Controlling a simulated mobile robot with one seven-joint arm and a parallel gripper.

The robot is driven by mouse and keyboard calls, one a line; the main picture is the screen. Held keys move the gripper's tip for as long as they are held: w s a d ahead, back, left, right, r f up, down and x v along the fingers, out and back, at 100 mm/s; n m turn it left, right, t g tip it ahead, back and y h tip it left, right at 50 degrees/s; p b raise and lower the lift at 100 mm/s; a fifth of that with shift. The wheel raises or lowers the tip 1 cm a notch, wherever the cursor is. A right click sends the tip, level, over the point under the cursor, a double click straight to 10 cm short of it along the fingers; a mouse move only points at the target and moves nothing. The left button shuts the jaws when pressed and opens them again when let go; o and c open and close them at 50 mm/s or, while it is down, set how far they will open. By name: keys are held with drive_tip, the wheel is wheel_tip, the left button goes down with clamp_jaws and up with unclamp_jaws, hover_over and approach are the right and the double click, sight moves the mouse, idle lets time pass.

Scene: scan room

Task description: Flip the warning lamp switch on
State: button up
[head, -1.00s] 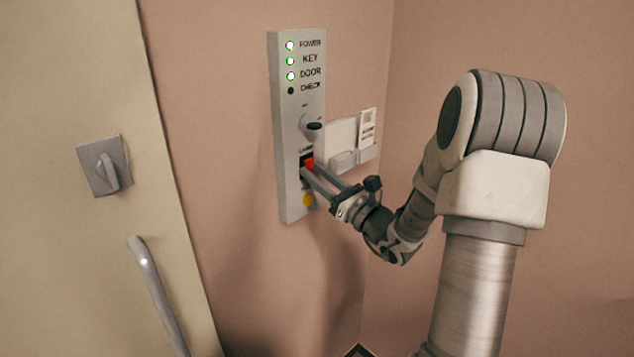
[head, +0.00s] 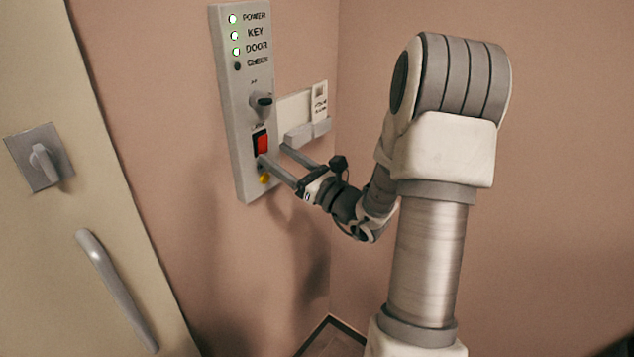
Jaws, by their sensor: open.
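The warning lamp switch is a red rocker (head: 262,143) in a dark frame on the lower half of the grey wall panel (head: 238,120). Its label is too small to read clearly. My gripper (head: 272,153) is open, its two fingers pointing at the panel just below and to the right of the red rocker. I cannot tell whether a fingertip touches the panel. The rocker's face is mostly clear of the fingers.
Above the rocker are a dark key knob (head: 261,100) and lamps marked POWER, KEY, DOOR, lit green, and CHECK (head: 237,67), dark. A wall holder with a card (head: 319,102) is to the right. A door with a lock (head: 40,158) and handle (head: 115,288) is at left.

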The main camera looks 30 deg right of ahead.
drive_tip(key=v, duration=1.5)
drive_tip(key=shift+w+r+b, duration=0.1)
drive_tip(key=shift+b, duration=0.2)
